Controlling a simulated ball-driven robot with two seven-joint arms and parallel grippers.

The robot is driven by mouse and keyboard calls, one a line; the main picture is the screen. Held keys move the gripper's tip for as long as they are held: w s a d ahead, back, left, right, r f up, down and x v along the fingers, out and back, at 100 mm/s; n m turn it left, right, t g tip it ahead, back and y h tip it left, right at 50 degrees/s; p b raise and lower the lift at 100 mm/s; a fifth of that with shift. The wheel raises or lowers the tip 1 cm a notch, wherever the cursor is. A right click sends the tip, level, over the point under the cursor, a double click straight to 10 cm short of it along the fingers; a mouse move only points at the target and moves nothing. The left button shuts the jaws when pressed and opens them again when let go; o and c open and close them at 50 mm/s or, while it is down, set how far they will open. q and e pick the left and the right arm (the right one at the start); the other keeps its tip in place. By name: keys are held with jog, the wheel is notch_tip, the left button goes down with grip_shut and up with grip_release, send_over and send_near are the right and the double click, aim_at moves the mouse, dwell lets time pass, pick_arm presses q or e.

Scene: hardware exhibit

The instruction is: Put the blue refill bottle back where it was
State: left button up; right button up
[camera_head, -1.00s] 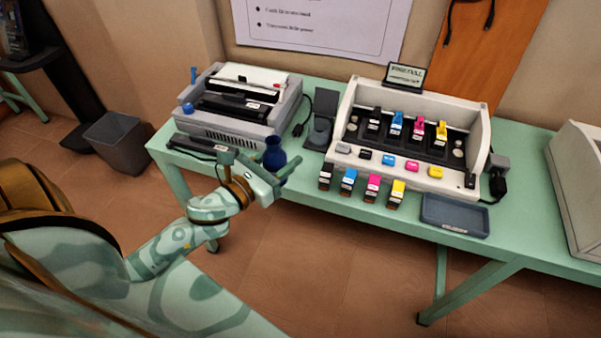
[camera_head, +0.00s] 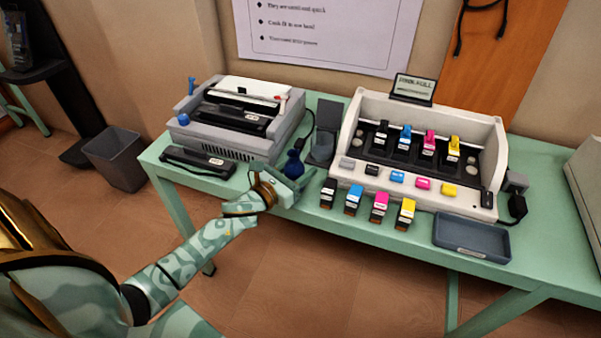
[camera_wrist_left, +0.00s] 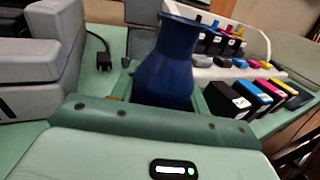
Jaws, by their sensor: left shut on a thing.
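The blue refill bottle (camera_head: 293,164) is dark blue with a round belly, a narrow neck and a flared rim. My left gripper (camera_head: 297,181) is shut on it and holds it upright at the table's front part. It is left of the row of cartridges and in front of the dark grey stand (camera_head: 322,146). In the left wrist view the bottle (camera_wrist_left: 166,70) stands between the fingers, its lower part hidden by the gripper. I cannot tell whether its base touches the green table (camera_head: 352,225). My right gripper is not in view.
The grey printer-like machine (camera_head: 190,135) and a black strip (camera_head: 198,160) lie to the left. Several cartridges (camera_head: 353,198) stand close to the right, before the white refill station (camera_head: 420,187). A dark tray (camera_head: 472,238) lies further right. A bin (camera_head: 117,160) stands on the floor.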

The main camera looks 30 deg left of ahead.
pick_arm(q)
jog(key=shift+f, duration=0.15)
jog(key=shift+f, duration=0.15)
jog(key=o, duration=1)
jog(key=shift+o, duration=0.2)
